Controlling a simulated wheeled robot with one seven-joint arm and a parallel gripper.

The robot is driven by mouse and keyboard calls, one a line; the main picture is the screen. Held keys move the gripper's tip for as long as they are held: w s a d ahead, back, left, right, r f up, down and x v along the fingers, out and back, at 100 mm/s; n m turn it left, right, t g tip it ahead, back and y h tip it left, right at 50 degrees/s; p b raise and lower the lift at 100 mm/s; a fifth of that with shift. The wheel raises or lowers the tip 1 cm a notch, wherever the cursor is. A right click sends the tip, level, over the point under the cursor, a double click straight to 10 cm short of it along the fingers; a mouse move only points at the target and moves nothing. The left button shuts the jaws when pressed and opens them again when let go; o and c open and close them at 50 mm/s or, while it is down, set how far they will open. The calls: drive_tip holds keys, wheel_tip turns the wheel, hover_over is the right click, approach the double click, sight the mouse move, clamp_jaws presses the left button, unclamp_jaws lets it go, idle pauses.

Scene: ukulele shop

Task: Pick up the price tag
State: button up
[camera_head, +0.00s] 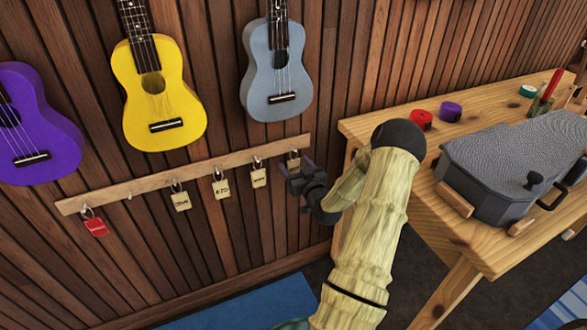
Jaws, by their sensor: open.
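Several price tags hang by rings from pegs on a wooden rail (150,185) on the wall. A red tag (96,227) hangs at the left end. Three cream tags hang further right: one tag (181,201), a second tag (221,189) and a third tag (259,178). Another cream tag (293,164) hangs at the right end, partly hidden by my gripper. My gripper (287,170) is open, with its fingers at or just in front of this last tag. I cannot tell whether they touch it. The writing on the tags is too small to read.
A purple ukulele (30,130), a yellow ukulele (155,100) and a grey-blue ukulele (275,75) hang above the rail. A wooden workbench (380,122) stands right of my arm, with a grey instrument case (510,160) and tape rolls (450,111) on it. A blue mat (250,305) lies below.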

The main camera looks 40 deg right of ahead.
idle(0.5)
drive_tip(key=c, duration=1)
drive_tip(key=shift+c, duration=0.2)
drive_tip(key=shift+r+p, duration=0.35)
drive_tip(key=shift+r, duration=0.6)
drive_tip(key=v, duration=1.8)
drive_tip(key=shift+f+p, duration=0.2)
drive_tip(key=shift+p, duration=0.15)
drive_tip(key=shift+d, duration=0.1)
